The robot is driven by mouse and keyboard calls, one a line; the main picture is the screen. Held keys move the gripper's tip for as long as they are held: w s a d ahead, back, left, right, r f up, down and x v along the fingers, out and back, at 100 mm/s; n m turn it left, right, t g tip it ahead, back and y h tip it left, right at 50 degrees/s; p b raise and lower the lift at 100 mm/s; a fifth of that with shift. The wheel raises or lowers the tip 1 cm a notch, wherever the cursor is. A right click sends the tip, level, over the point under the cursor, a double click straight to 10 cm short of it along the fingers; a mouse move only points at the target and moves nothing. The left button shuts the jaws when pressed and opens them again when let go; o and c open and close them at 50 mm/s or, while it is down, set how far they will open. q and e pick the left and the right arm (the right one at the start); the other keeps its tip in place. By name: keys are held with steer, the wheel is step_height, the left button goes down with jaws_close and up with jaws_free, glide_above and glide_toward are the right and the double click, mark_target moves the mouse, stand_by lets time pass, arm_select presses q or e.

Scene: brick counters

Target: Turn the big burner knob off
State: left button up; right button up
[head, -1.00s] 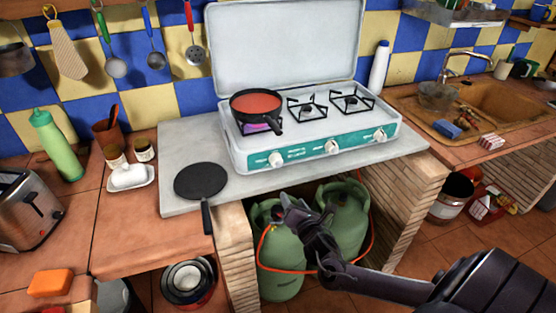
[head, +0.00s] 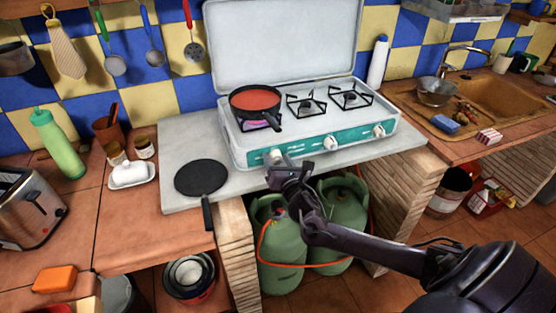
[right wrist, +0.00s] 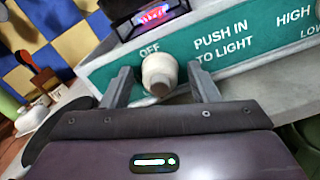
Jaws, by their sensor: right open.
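The white stove (head: 310,120) has a green front panel (head: 305,148) with a row of white knobs. The left knob (right wrist: 158,72) sits beside the word OFF in the right wrist view. My right gripper (head: 283,166) is open in front of it, with one finger on each side of the knob; whether they touch it I cannot tell. In the head view the gripper partly hides this knob. The middle knob (head: 331,143) and right knob (head: 379,130) are clear of the gripper. A purple-pink glow (right wrist: 153,12) shows at the left burner, under a pan. My left gripper is out of view.
The pan of red sauce (head: 255,100) stands on the left burner. A black flat pan (head: 201,178) lies on the counter at left, its handle over the edge. Green gas bottles (head: 277,235) and an orange hose stand below the counter.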

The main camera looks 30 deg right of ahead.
steer(key=c, duration=1)
